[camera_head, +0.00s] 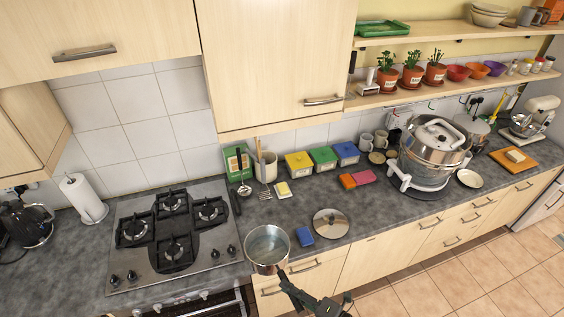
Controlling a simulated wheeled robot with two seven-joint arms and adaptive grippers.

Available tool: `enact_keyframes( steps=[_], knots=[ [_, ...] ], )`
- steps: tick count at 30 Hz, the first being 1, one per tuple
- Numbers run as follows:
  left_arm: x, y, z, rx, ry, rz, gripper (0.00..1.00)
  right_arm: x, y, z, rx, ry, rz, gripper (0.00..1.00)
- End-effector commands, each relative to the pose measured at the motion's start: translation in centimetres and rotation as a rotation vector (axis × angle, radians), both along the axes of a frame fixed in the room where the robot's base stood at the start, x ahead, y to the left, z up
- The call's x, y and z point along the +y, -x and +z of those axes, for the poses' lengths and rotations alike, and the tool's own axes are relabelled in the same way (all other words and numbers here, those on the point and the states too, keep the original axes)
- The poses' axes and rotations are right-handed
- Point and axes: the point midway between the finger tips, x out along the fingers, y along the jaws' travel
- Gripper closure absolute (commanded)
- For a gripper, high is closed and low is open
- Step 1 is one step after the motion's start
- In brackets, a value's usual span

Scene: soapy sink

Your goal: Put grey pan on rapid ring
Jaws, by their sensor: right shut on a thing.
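The grey pan (267,247) is a round metal saucepan with a dark handle that points down and right. It is over the worktop's front edge, just right of the hob (220,254). My right gripper (298,297) comes in from below and is shut on the pan's handle. Whether the pan's base touches the worktop is hard to tell. The gas hob has several black burners. The front burner (176,251) looks the largest and may be the rapid ring; it is bare, as are the others. My left gripper is out of view.
A glass lid (330,223) and a blue sponge (304,236) lie right of the pan. A dark utensil (234,201) lies by the hob's right edge. A utensil pot (266,167) and coloured boxes (322,158) stand behind. A large steel pot (434,150) stands at right.

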Motion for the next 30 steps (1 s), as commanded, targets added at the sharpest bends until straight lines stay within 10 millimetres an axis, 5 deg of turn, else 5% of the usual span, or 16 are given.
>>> enact_keyframes(
  steps=[11,30],
  knots=[
    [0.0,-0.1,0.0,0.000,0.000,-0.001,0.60,-2.2,-0.3,1.0,0.001,0.007,-0.106,1.00],
    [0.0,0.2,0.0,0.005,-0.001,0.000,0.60,-15.5,-2.2,7.4,-0.009,-0.008,-0.759,1.00]
  ],
)
